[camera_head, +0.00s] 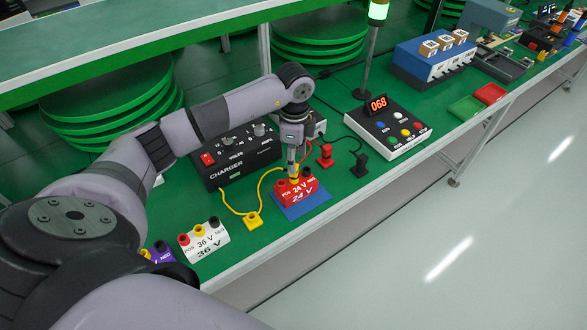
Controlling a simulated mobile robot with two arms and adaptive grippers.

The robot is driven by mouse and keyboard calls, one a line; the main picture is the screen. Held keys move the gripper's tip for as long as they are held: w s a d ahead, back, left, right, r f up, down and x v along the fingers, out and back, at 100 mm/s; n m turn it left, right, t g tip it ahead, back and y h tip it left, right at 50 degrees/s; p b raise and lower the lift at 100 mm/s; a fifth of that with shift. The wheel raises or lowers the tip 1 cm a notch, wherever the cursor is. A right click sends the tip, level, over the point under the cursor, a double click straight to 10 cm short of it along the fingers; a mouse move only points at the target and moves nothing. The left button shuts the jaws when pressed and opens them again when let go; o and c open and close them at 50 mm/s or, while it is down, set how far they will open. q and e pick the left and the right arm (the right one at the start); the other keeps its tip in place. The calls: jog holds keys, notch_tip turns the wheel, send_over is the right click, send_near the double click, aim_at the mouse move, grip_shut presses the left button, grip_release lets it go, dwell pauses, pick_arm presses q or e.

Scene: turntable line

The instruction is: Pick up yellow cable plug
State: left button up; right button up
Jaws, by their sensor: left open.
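My left gripper (292,172) points down over the red 24 V block (297,190). It is open, with its fingertips just above the block's top. A bit of yellow (295,169) shows right at the fingertips; I cannot tell if it is a plug or whether the fingers touch it. The red block stands on a blue pad (301,206). A yellow cable plug (253,220) lies on the green bench left of the pad, its yellow cable running back to the charger. My right gripper is not in view.
The black charger (236,163) stands behind. A red plug (325,157) and a black plug (360,168) lie to the right. A white 36 V block (206,240) stands front left. A display console (390,131) and signal lamp (378,12) stand further right.

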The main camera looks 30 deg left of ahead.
pick_arm(q)
jog(key=shift+a+f+p, duration=0.1)
jog(key=shift+f+p, duration=0.2)
jog(key=shift+f, duration=0.3)
jog(key=f, duration=0.1)
jog(key=f+p, duration=0.1)
jog(key=f, duration=0.1)
jog(key=shift+w+a+f, duration=0.2)
jog(key=shift+f, duration=0.5)
grip_shut()
